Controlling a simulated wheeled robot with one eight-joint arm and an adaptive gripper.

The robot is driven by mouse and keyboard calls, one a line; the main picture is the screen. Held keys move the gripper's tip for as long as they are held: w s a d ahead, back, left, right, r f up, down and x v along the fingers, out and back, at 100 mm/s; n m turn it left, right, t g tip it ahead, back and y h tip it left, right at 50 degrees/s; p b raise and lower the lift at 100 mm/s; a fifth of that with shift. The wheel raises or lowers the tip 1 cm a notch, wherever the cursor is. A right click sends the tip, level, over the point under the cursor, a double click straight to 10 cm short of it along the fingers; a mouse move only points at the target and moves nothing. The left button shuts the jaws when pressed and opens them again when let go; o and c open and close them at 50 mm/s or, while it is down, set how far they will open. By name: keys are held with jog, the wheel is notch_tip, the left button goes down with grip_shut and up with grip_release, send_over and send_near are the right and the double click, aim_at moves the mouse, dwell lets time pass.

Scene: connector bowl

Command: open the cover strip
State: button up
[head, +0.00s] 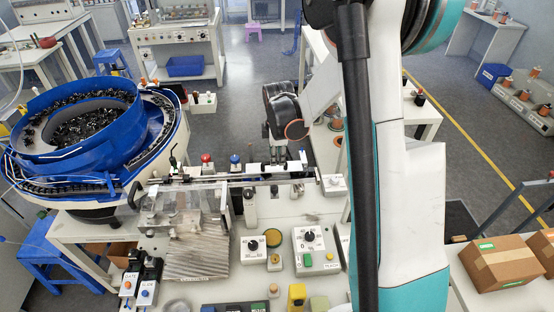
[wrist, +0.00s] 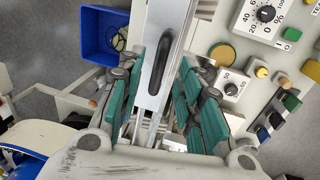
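The cover strip appears to be the long pale bar with a dark oval grip (wrist: 161,66) that runs up through the middle of the wrist view. In the head view, the narrow straight track (head: 235,179) runs from the bowl feeder to the right; I cannot pick out the cover strip on it clearly. My gripper (wrist: 160,92) is open, with its green-padded fingers on either side of the bar and gaps between. In the head view my gripper (head: 279,150) hangs over the right part of the track, its fingertips partly hidden by small fittings.
The blue bowl feeder (head: 75,125) with black parts stands at the left. Knob boxes (head: 310,245) and coloured buttons crowd the bench in front of the track. A blue bin (wrist: 104,36) is at the wrist view's upper left. A cardboard box (head: 500,262) sits at the right.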

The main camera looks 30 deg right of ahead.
jog(key=shift+w+d+f, duration=0.1)
jog(key=shift+w+f, duration=0.1)
jog(key=shift+f, duration=1.2)
grip_shut()
